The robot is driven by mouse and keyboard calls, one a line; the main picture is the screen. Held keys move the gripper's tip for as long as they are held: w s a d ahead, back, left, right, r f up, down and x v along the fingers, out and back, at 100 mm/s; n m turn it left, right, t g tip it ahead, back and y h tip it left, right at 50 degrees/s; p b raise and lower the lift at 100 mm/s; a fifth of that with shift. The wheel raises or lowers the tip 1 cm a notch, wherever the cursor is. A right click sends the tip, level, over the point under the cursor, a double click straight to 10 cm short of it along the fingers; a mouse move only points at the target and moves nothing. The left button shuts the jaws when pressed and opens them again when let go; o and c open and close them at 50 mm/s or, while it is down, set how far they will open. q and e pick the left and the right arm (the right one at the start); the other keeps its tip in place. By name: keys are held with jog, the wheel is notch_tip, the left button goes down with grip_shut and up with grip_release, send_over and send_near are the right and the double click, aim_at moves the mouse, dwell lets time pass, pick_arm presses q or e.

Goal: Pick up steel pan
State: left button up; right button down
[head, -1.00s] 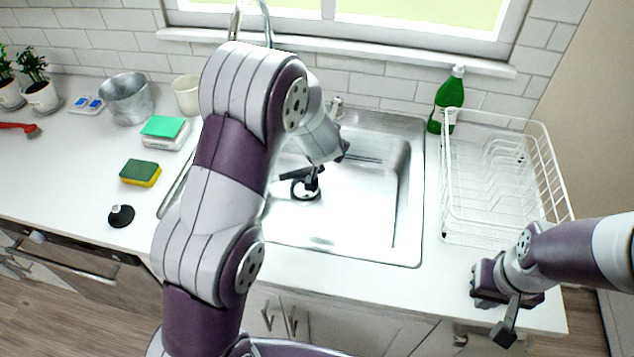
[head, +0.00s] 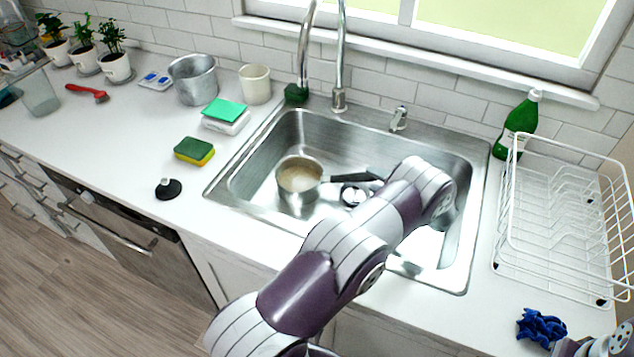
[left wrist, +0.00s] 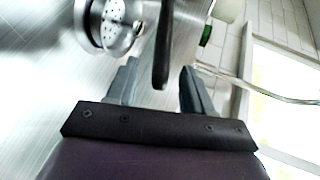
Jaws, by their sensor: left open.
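The steel pan (head: 299,180) sits upright in the left part of the sink, and its dark handle (head: 352,178) points right. In the left wrist view a black handle (left wrist: 163,45) extends down between the fingertips of my left gripper (left wrist: 158,70), which is open. I cannot tell how far the handle is from the fingers. In the head view my left arm reaches over the sink's right side and hides that gripper. My right arm shows only in the bottom right corner, its gripper mostly cut off.
The drain (head: 353,195) lies beside the handle and also shows in the left wrist view (left wrist: 116,28). The faucet (head: 340,60) rises behind the sink (head: 466,240). A dish rack (head: 560,215), green bottle (head: 517,122) and blue item (head: 541,328) are right; a sponge (head: 194,151) is left.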

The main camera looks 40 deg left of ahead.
aim_at(365, 174)
pick_arm(q)
jog(key=p+x, duration=0.1)
jog(key=x, duration=0.4)
grip_shut()
jog(key=shift+w+r, duration=0.1)
jog(key=shift+r, duration=0.1)
dwell(1.1)
